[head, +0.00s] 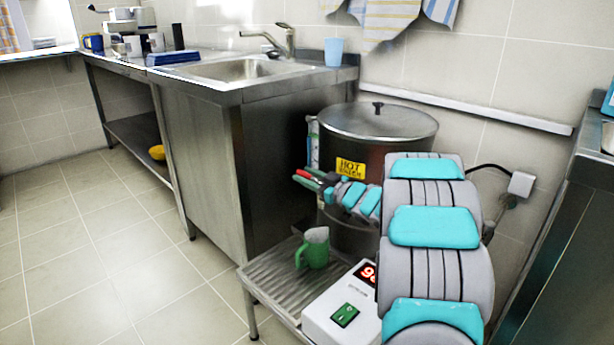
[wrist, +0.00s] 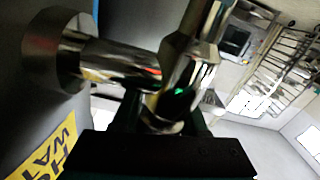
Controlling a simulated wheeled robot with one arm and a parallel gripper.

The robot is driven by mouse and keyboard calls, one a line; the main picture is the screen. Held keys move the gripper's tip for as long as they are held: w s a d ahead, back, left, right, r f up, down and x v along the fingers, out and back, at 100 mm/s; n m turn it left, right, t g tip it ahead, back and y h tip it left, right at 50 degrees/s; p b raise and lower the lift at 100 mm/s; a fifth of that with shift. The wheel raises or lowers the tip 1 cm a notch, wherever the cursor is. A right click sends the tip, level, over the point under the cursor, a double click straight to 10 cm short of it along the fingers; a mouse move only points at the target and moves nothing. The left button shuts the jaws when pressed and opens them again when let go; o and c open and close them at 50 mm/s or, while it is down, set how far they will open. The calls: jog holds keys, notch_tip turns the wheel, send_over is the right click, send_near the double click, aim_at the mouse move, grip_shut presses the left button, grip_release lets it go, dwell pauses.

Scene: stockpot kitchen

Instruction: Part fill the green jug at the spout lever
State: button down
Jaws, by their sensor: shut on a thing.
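The green jug (head: 314,252) stands upright on the ribbed drip tray (head: 272,268), below my gripper in the head view. Its upper part looks paler and greyish, and its inside cannot be seen. My gripper (head: 307,178) is shut beside the steel hot water pot (head: 350,208). A small red part shows at its fingers, seemingly the spout lever (head: 304,173). In the wrist view the shiny metal spout (wrist: 190,65) joins a thick pipe (wrist: 105,62) from the pot, close in front of my gripper. The grip itself is mostly hidden, and no water stream is discernible.
A white box (head: 342,312) with a red display and green switch sits at the tray's front right. A sink counter (head: 215,90) stands left of the pot, and another counter (head: 560,235) stands right. The tiled floor (head: 110,250) at left is clear.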

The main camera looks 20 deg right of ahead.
jog(key=shift+r+n+y+p, duration=0.4)
jog(key=shift+r+y+p, duration=0.1)
jog(key=shift+p, duration=0.7)
jog(key=p, duration=0.1)
jog(key=n+g+y+p, duration=0.1)
jog(key=y+p, duration=0.1)
jog(key=shift+s+a+n+g, duration=0.25)
jog(key=shift+a+n+g, duration=0.05)
jog(key=shift+a+g, duration=0.1)
jog(key=shift+s+a+f+n+g+y+p, duration=0.2)
jog(key=shift+n+g+y+p, duration=0.25)
jog(key=shift+y+p, duration=0.4)
jog(key=shift+s+a+f+n+g+y, duration=0.1)
jog(key=shift+a+f+n+g+y, duration=0.1)
jog(key=shift+n+g+y, duration=0.2)
jog(key=c, duration=0.8)
grip_release()
jog(key=shift+o, duration=0.2)
jog(key=shift+s, duration=0.1)
jog(key=v, duration=0.7)
jog(key=shift+s+d, duration=0.25)
